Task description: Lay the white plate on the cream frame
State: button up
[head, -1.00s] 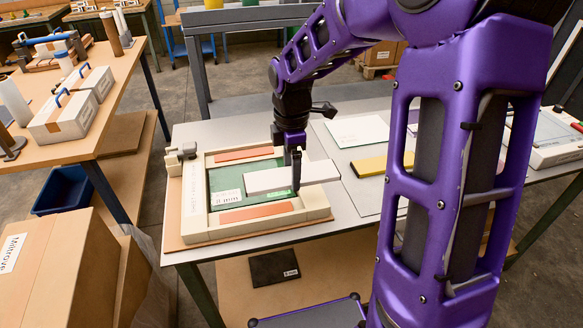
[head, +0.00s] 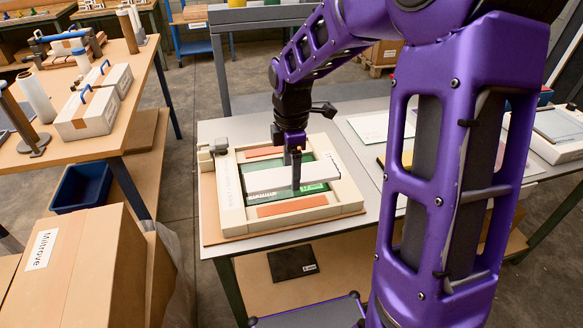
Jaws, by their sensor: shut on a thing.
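The white plate (head: 266,180) is a long, flat slab, held roughly level over the middle of the cream frame (head: 232,205). My gripper (head: 296,182) is shut on the plate right of its middle, coming from above. The frame is a low, boxy rectangle on the table, with a green panel (head: 311,187) inside it, partly hidden by the plate. The plate lies between the two orange strips of the frame, and its right end is near the frame's right bar. I cannot tell whether the plate touches the frame.
Orange strips (head: 293,205) lie along the frame's near and far sides. A small grey clamp-like part (head: 218,147) sits at its far left corner. A white sheet (head: 382,127) lies to the right on the grey table (head: 340,232). My arm hides much of the right side.

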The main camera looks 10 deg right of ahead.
jog(key=b, duration=0.4)
send_over(292, 203)
notch_tip(292, 203, down, 4)
jog(key=shift+f, duration=0.25)
jog(key=shift+f+b, duration=0.5)
jog(key=shift+f, duration=0.8)
jog(key=shift+f, duration=0.5)
jog(key=o, duration=1.4)
jog(key=shift+r, duration=0.1)
notch_tip(292, 203, up, 17)
jog(key=p, duration=0.3)
jog(key=shift+r, duration=0.15)
